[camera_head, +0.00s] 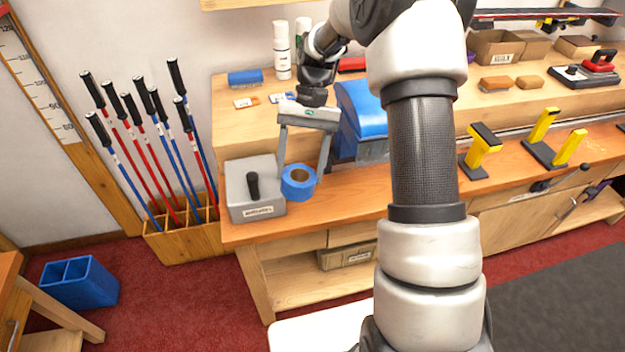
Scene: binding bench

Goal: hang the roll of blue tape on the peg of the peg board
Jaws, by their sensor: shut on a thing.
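The roll of blue tape (289,184) is at the left end of the wooden bench, its brown core facing up and toward the camera. My gripper (302,172) reaches down from above with its two grey fingers on either side of the roll, shut on it. Whether the roll rests on the bench or is just clear of it is hard to tell. I cannot make out a peg board or its peg in this view.
A grey box with a black knob (241,200) stands close left of the roll. A blue object (362,107) is behind to the right. Ski poles (165,135) stand in a wooden rack (182,243). Yellow vises (484,146) stand farther right. The bench front (345,207) has some free room.

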